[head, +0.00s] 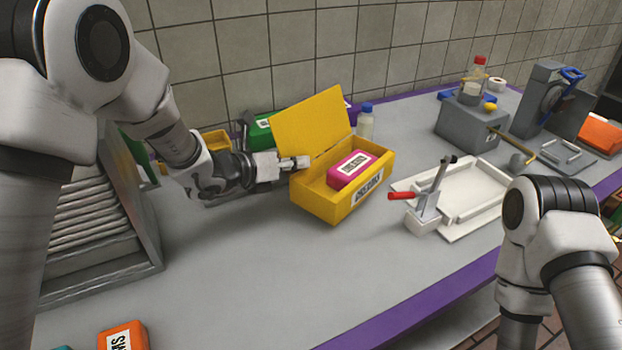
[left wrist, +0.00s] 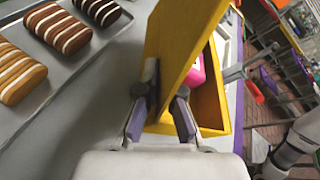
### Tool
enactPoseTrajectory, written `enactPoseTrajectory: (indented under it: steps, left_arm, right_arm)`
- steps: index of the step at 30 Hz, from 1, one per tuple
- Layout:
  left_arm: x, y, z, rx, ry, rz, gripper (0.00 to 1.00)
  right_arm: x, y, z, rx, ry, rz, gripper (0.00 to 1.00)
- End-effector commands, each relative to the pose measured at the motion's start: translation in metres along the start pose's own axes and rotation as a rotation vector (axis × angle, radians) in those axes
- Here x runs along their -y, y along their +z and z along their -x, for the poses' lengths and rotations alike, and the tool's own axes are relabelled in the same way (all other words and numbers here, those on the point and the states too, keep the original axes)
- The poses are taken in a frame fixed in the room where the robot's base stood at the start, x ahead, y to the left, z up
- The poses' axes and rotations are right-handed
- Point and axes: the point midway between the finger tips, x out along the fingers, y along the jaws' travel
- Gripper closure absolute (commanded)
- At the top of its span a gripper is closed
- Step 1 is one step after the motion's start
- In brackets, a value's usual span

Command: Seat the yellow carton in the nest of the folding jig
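The yellow carton (head: 325,203) stands on the bench, its lid raised at the back and a pink labelled pack (head: 350,169) inside. The white folding jig (head: 470,190), with a red-handled clamp (head: 400,196), lies apart to the carton's right; its nest looks empty. My left gripper (head: 303,163) is at the carton's left end, near the lid's base. In the left wrist view its fingers (left wrist: 160,118) are spread, with the yellow carton (left wrist: 211,108) showing between and beyond them. Contact is unclear. My right gripper is out of view; only its arm shows.
A grey rack (head: 100,235) stands at the left. An orange pack (head: 123,336) lies at the front. A bottle (head: 365,122) and green box (head: 258,132) stand behind the carton. A grey machine (head: 468,120) stands behind the jig. The middle front bench is clear.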

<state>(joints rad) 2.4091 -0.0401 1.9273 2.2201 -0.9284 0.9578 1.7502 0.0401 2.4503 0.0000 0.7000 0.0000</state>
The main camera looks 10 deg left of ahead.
Motion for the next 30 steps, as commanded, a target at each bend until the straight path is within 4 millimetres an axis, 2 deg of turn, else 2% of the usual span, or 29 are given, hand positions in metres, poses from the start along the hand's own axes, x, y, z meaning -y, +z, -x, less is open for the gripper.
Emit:
enactPoseTrajectory:
  steps: [9, 19, 21, 22, 30]
  left_arm:
    - [-0.023, -0.039, -0.016, 0.000, 0.000, 0.002, 1.00]
    - [-0.026, -0.043, -0.018, 0.002, -0.001, -0.001, 1.00]
    - [-0.025, -0.042, -0.017, 0.001, 0.000, -0.001, 0.75]
    - [-0.025, -0.042, -0.017, 0.001, 0.000, -0.001, 0.69]
    - [-0.025, -0.042, -0.017, 0.001, -0.001, -0.001, 0.69]
  right_arm:
    - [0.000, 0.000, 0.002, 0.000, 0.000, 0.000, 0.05]
    - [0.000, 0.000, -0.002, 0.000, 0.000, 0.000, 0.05]
    - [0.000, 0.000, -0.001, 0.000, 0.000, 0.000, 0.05]
    - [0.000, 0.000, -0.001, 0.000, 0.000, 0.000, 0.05]
    - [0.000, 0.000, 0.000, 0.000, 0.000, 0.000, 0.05]
